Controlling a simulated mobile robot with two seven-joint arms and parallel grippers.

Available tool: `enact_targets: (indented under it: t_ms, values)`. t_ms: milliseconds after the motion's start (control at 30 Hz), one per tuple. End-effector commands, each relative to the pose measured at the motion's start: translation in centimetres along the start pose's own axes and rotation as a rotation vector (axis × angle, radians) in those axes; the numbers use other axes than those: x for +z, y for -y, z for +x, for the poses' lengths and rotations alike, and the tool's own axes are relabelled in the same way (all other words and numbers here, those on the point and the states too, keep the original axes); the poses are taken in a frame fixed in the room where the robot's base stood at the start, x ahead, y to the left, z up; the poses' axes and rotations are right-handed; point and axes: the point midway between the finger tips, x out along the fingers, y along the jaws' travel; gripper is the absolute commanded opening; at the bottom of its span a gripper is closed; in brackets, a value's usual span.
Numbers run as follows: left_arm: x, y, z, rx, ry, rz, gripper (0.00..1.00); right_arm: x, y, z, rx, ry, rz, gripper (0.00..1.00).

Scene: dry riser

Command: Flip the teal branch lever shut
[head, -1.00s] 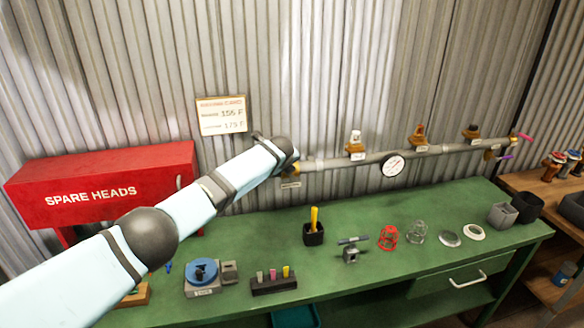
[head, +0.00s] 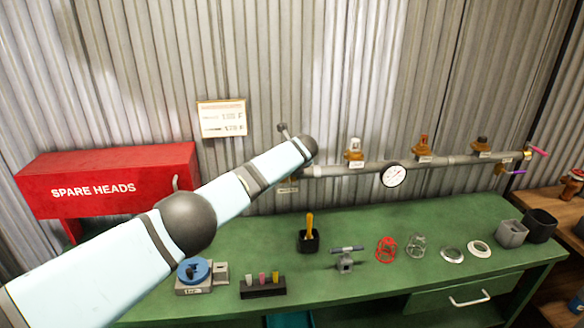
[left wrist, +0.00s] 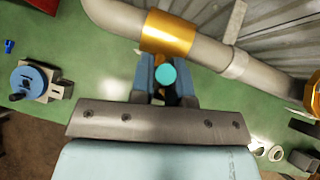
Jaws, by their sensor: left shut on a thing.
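The teal branch lever shows as a round teal end (left wrist: 166,75) in the left wrist view. My left gripper (left wrist: 166,92) is shut on it, with a finger on either side. The lever sits just in front of the grey pipe with a gold band (left wrist: 170,32). The rest of the lever is hidden by the fingers. In the head view my left arm reaches to the left end of the wall pipe (head: 345,170), and its wrist hides the gripper and lever. My right gripper is not in view.
A round gauge (head: 393,174) and several sprinkler heads sit along the pipe. A pink lever (head: 538,151) and a purple lever (head: 516,172) are at its right end.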

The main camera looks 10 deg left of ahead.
Motion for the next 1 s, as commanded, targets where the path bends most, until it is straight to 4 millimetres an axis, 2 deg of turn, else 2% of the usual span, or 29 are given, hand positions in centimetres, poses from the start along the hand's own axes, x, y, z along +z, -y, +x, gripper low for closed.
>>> enact_targets:
  t_ms: [400, 433, 533, 833, 1000]
  values:
    - [-0.2, -0.04, 0.08, 0.007, 0.001, 0.012, 0.0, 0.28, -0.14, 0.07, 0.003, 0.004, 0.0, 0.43]
    - [-0.2, -0.04, 0.08, 0.007, 0.001, 0.012, 0.18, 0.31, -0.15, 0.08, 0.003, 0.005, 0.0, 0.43]
    - [-0.18, -0.04, 0.08, 0.007, 0.001, 0.011, 0.41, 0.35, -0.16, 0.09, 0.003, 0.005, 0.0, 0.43]
    - [-0.05, -0.03, -0.04, 0.005, 0.002, 0.009, 0.41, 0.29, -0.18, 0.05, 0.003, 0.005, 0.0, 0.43]
    - [0.02, 0.04, -0.88, 0.004, 0.001, 0.01, 0.41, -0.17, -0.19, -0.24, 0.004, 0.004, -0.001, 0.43]
